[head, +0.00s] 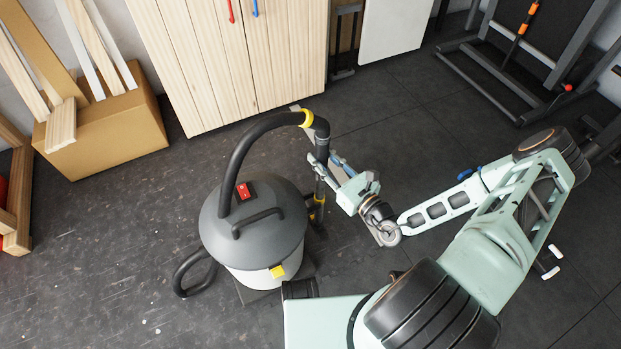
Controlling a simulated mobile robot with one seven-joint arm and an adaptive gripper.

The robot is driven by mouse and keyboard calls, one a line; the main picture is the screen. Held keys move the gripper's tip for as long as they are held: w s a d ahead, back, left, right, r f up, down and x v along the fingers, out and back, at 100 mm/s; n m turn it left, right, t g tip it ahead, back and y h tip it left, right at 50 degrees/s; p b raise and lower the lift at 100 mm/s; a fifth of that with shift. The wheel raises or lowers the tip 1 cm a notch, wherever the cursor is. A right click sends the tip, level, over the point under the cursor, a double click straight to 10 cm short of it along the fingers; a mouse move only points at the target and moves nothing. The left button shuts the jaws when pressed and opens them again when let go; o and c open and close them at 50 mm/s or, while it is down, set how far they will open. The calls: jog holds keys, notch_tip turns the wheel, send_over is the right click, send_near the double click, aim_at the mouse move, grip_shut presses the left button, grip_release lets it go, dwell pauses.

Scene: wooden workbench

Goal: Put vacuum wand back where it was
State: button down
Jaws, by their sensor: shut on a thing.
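The vacuum (258,243) is a round canister with a dark grey top and a white lower body, standing on the floor left of my arm. A black hose (243,150) arches up from its top to the vacuum wand (322,142), a dark, near-upright tube at the canister's right side. A yellow ring marks the joint of hose and wand. My gripper (318,163) is shut on the wand below its top bend. The wand's lower end is close beside the canister, partly hidden; I cannot tell whether it sits in a holder.
A wooden cabinet (232,60) stands behind the vacuum. A cardboard box (105,130) with wood boards is at the left. A dark metal frame (540,60) stands at the back right. The dark floor between them is mostly clear, with small debris at left.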

jog(key=s+a+f+b, duration=0.1)
jog(key=a+f+b, duration=0.2)
jog(key=f, duration=0.3)
jog(key=shift+s+a+f+b, duration=0.15)
jog(key=shift+f+b, duration=0.25)
jog(key=shift+b, duration=0.45)
jog(key=shift+f, duration=0.1)
jog(key=c, duration=1.6)
grip_release()
jog(key=shift+f, duration=0.15)
